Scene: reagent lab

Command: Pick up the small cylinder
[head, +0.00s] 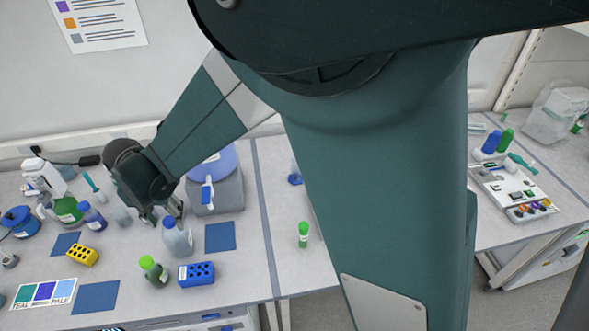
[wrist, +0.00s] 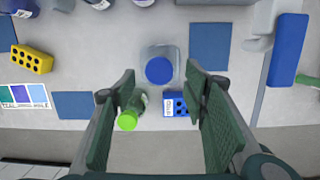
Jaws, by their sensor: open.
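No plain object stands out as the small cylinder; I cannot tell which one is meant. My gripper (head: 165,212) is open and empty, above the bench at the left. In the wrist view, its fingers (wrist: 159,78) frame a clear bottle with a blue cap (wrist: 159,70), which lies below and beyond them. That bottle (head: 178,242) stands upright in the head view. A dark green bottle with a bright green cap (wrist: 128,122) is beside the left finger. A small green-capped tube (head: 303,236) stands upright further right on the bench.
A blue rack (head: 196,274) is right of the green-capped bottle, and a yellow rack (head: 83,255) is further left. Blue mats (head: 220,237) lie on the bench. A device with a round blue-violet lid (head: 213,163) stands behind. Several bottles crowd the left. My arm hides the centre.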

